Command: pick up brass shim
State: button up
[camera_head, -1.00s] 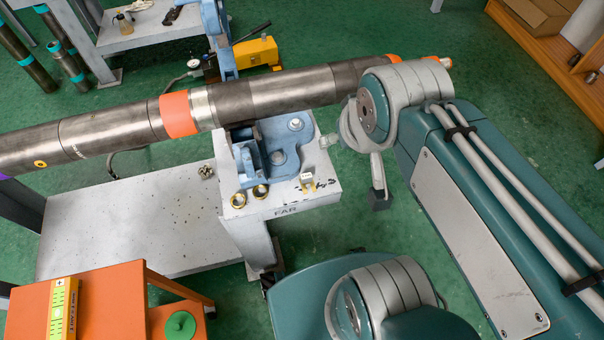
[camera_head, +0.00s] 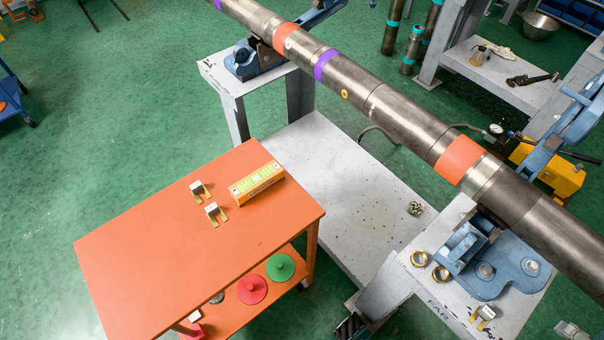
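Two small brass pieces with pale blocks on them, which look like brass shims, lie on the orange cart top: one (camera_head: 197,189) and, just nearer, another (camera_head: 215,212). A third similar brass piece with a pale block (camera_head: 484,316) lies on the grey stand marked FAR, at the lower right. A small pale grey piece (camera_head: 572,331) at the bottom right edge may be a tip of my gripper. The rest of my gripper and arm is out of frame, so its opening does not show.
The orange cart (camera_head: 140,245) has a yellow level-like block (camera_head: 257,184) beside the shims. Red (camera_head: 252,289) and green (camera_head: 280,266) discs sit on its lower shelf. A long steel pipe (camera_head: 400,112) crosses above the grey stand. Green floor at left is open.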

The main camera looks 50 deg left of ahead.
aim_at(198, 187)
jog(key=u, duration=2.6)
jog(key=i+u, duration=0.15)
jog(key=u, duration=0.25)
jog(key=i+l+u, duration=0.1)
jog(key=u, duration=0.3)
jog(key=i+l+u, duration=0.1)
jog(key=u, duration=0.3)
jog(key=i, duration=0.05)
